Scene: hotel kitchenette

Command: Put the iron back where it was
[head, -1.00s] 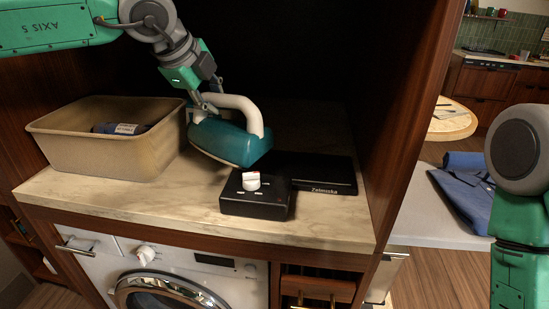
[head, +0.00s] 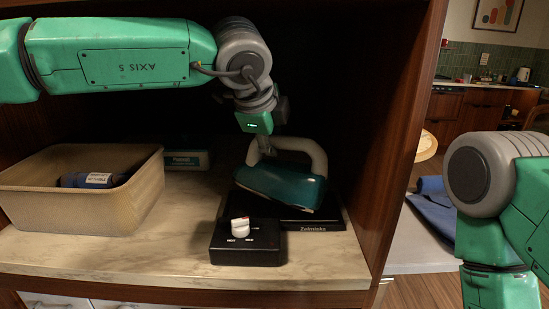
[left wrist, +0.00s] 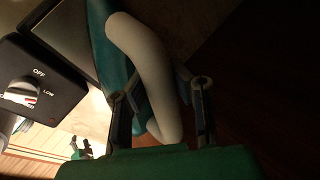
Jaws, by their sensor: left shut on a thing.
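The iron (head: 280,188) has a teal body and a pale curved handle. My left gripper (head: 262,143) is shut on the handle, and in the left wrist view its fingers (left wrist: 163,95) stand on either side of the pale handle. The iron is tilted slightly over a flat black pad (head: 330,222) marked with white lettering. I cannot tell whether the iron touches the pad, since its body hides much of it. A black control box (head: 262,256) with a white knob (head: 240,228) sits in front of the pad. My right gripper is out of view.
A beige bin (head: 80,212) with a dark rolled item (head: 92,180) stands on the left of the marble shelf (head: 150,258). A teal box (head: 187,160) lies behind it. A wooden side panel (head: 390,150) closes the right. Blue cloth (head: 432,212) lies outside the panel.

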